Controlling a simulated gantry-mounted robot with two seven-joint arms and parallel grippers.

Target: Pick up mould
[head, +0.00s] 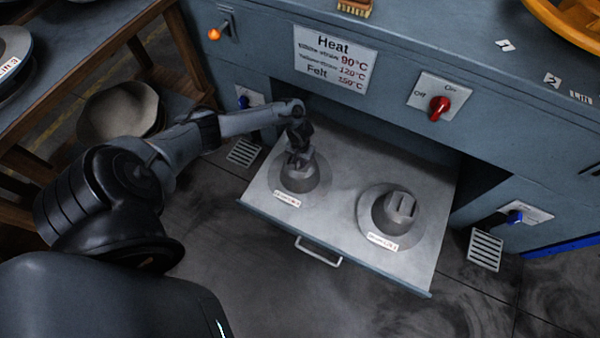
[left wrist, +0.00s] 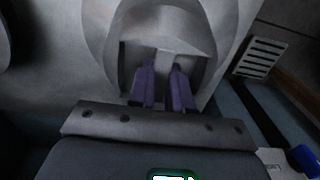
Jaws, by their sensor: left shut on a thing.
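Two grey hat-shaped moulds with labels stand on the pulled-out drawer (head: 330,215) of the press. The left mould (head: 312,183) is under my left gripper (head: 299,160), which comes down on it from above. In the left wrist view the two purple fingers (left wrist: 164,88) are shut on the raised handle of this left mould (left wrist: 165,22). The right mould (head: 392,212) stands free on the drawer, its block-shaped handle uncovered. My right gripper is out of view.
The press cabinet (head: 385,115) rises behind the drawer, with a red switch (head: 439,106) and a heat sign (head: 335,58). A drawer handle (head: 317,253) sticks out in front. A wooden shelf (head: 70,110) with round shapes stands at the left. The floor in front is clear.

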